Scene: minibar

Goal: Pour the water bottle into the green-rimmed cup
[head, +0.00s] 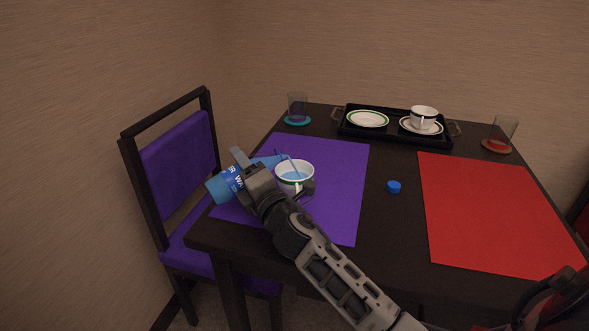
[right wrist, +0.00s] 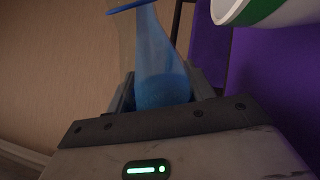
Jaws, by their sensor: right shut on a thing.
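The blue water bottle (head: 219,188) is tipped nearly level in the head view, with its neck pointing right toward the green-rimmed cup. It also shows in the right wrist view (right wrist: 162,70). My right gripper (head: 252,178) is shut around the bottle's body. The white green-rimmed cup (head: 291,187) stands upright on the purple mat, just right of the bottle's neck, with blue liquid inside. A thin blue streak runs from the bottle's mouth down into the cup. The cup's rim also shows in the right wrist view (right wrist: 265,10). My left gripper is not in view.
A blue cap (head: 393,187) lies between the purple mat (head: 345,190) and red mat (head: 485,215). A black tray (head: 390,131) with a plate, saucer and another cup is at the back. Glasses on coasters stand at left (head: 297,106) and right (head: 503,131).

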